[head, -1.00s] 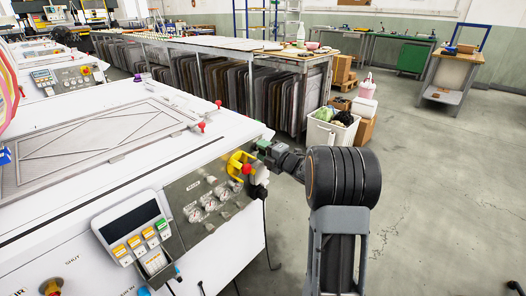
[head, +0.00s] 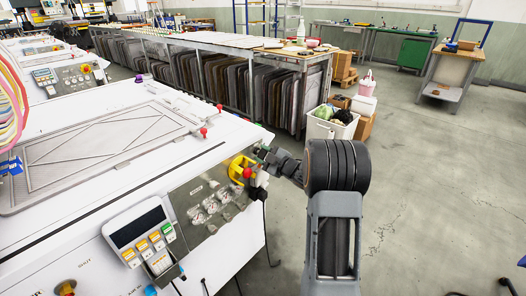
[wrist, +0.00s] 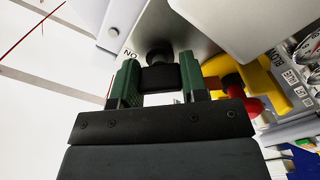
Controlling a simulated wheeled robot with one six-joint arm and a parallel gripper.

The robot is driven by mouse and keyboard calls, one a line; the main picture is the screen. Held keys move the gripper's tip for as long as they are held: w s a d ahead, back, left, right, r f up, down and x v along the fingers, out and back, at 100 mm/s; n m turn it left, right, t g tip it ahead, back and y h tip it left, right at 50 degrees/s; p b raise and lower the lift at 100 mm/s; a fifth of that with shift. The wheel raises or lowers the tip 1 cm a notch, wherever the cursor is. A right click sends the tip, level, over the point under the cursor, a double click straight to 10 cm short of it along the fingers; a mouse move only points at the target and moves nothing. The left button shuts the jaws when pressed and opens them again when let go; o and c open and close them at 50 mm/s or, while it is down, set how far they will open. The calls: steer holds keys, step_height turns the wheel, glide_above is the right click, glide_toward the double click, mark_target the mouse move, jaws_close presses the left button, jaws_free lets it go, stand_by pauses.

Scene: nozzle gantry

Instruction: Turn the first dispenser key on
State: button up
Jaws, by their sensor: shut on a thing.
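My gripper (wrist: 158,82) has green fingers shut on a small black key (wrist: 159,54) in the wrist view. The key stands out from a metal panel, and a label reading "ON" shows beside it. In the head view my gripper (head: 262,152) is at the far right corner of the white machine, close to a yellow part with a red knob (head: 247,173). The key itself is hidden there. In the wrist view the yellow part (wrist: 262,85) is just right of my fingers. I cannot tell the key's angle.
A control panel with several dials (head: 211,207) is left of my gripper. A keypad box with a dark screen (head: 140,230) stands at the machine's front. The floor (head: 420,170) to the right is clear. A white bin (head: 330,124) stands behind.

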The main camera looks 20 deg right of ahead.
steer(key=m+p, duration=0.3)
steer(key=m, duration=0.1)
steer(key=shift+r, duration=0.15)
steer(key=m+p, duration=0.2)
steer(key=m, duration=0.2)
steer(key=shift+m, duration=0.3)
steer(key=shift+f, duration=0.2)
steer(key=o, duration=0.9)
steer(key=p+v, duration=0.1)
steer(key=v, duration=1.2)
steer(key=shift+s+d, duration=0.2)
steer(key=shift+s, duration=0.2)
